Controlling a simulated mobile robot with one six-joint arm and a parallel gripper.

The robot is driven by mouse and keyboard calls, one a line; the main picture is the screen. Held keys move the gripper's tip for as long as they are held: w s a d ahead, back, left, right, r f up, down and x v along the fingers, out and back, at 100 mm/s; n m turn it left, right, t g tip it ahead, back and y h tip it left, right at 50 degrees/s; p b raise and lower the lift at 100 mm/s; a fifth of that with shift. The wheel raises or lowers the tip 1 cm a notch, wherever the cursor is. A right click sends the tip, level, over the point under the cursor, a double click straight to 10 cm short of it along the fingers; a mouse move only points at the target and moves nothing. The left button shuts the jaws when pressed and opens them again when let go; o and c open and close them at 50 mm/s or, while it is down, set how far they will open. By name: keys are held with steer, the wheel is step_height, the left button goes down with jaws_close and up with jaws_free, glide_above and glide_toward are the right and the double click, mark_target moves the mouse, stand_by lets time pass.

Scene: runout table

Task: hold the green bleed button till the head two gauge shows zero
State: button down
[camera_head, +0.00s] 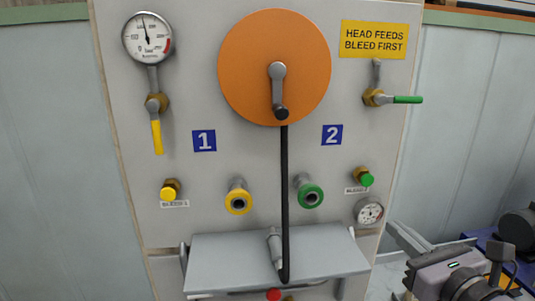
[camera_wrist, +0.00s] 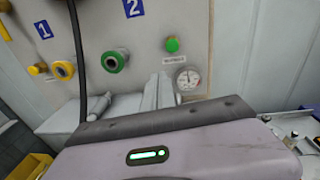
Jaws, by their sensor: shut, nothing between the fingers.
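The green bleed button (camera_head: 366,179) sits on a brass fitting under the blue "2" sign, with a small label below it. It also shows in the wrist view (camera_wrist: 172,45). The head two gauge (camera_head: 369,211) is a small white dial just below the button; it shows in the wrist view (camera_wrist: 188,79) too. Its needle is too small to read surely. My gripper (camera_head: 391,229) is at the lower right of the panel, below and right of the gauge. Its fingers are shut and empty, and in the wrist view (camera_wrist: 160,82) they point toward the panel. I see no contact with the button.
A grey shelf (camera_head: 225,270) juts out below, with a black hose (camera_head: 284,190) hanging to it. A green coupling (camera_head: 310,195) is left of the button. A green-handled valve (camera_head: 405,99) is above, its handle horizontal. A yellow button (camera_head: 168,193) and larger gauge (camera_head: 147,38) are on the left.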

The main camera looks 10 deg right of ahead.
steer(key=shift+s+d+r+m+t+h, duration=0.1)
steer(key=shift+d+r+m+t+h, duration=0.1)
steer(key=shift+d+r+m+h, duration=0.35)
steer(key=shift+s+d+r+m+t+h, duration=0.1)
steer(key=shift+d+r+m+t+h, duration=0.15)
steer(key=shift+d, duration=0.45)
steer(key=p, duration=0.3)
glide_toward(369, 181)
steer(key=w, duration=0.6)
steer(key=shift+w+a, duration=0.1)
steer(key=shift+w, duration=0.3)
